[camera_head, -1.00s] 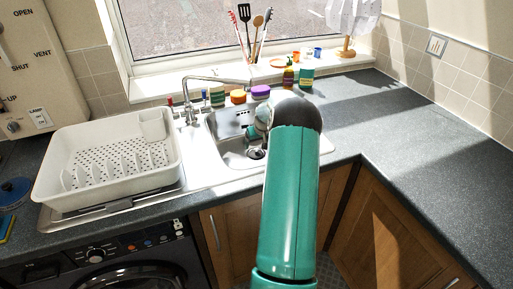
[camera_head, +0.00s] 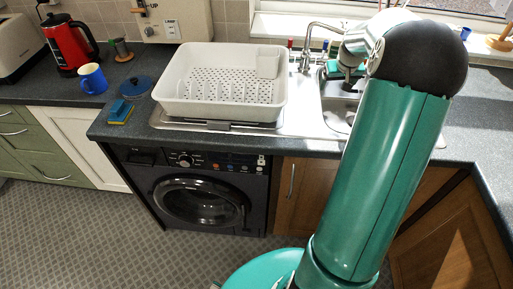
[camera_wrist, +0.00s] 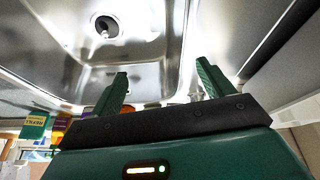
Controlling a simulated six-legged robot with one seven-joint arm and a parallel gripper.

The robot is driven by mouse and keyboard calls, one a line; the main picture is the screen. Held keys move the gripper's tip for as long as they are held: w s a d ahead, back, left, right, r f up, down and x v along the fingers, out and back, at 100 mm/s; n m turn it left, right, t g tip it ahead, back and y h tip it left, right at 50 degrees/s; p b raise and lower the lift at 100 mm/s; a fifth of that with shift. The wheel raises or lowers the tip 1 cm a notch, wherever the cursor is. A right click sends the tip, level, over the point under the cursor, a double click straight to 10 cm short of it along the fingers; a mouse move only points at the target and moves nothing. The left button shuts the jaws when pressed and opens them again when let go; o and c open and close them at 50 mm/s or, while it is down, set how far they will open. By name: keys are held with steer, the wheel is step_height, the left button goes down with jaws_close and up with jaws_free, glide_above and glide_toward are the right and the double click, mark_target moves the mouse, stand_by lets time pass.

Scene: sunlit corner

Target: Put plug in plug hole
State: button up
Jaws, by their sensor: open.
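The steel sink (camera_head: 336,118) is in the head view, partly covered by my arm. In the wrist view the basin (camera_wrist: 60,45) fills the upper left. A dark round shape (camera_wrist: 106,26) with a small pale piece on it lies on the basin floor; I cannot tell whether it is the bare plug hole or the plug seated in it. No separate plug can be made out. My gripper (camera_wrist: 162,85) is open and empty, its two green fingers spread in front of the basin, apart from the dark round shape.
A white dish rack (camera_head: 215,112) stands on the drainer left of the sink. The tap (camera_head: 308,45) rises behind the basin. Bottles (camera_wrist: 35,127) show at the wrist view's lower left.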

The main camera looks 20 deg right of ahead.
steer(key=s+a+r+n, duration=0.15)
steer(key=a+r, duration=0.25)
steer(key=a, duration=0.5)
steer(key=s+a+r, duration=0.3)
steer(key=a+r, duration=0.1)
steer(key=a, duration=0.4)
steer(key=s+a+r+n, duration=0.15)
steer(key=a+r, duration=0.25)
steer(key=a, duration=0.5)
steer(key=s+a+n+t+y, duration=0.1)
steer(key=s+a+y, duration=0.1)
steer(key=s+a, duration=1.3)
steer(key=shift+s+f+t, duration=0.4)
steer(key=shift+s, duration=0.5)
steer(key=shift+a, duration=0.1)
steer(key=shift+c, duration=0.4)
